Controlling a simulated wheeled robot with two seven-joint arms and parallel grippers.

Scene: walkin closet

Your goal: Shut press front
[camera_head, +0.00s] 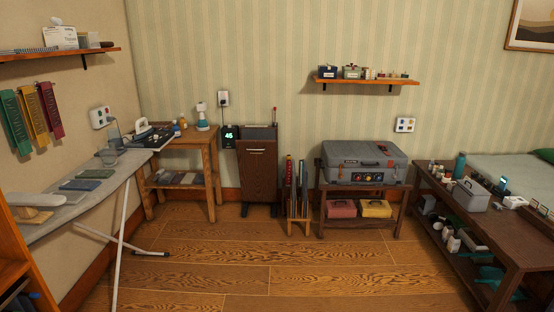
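An upright dark brown unit (257,178), which looks like the press, stands on black feet against the back wall near the middle. Its front is a dark wooden panel with a pale handle near the top. A grey top section (259,132) shows above and behind the panel. From here I cannot tell exactly how far the front stands from the body. A small black box (229,136) with a green number 45 is on its left side. Neither of my grippers is in view.
A wooden side table (211,165) stands left of the unit, and a slim rack (298,205) stands right. A grey case (363,162) sits on a low stand. An ironing board (75,195) is at left, a dark bench (500,235) at right. The middle floor (270,275) is clear.

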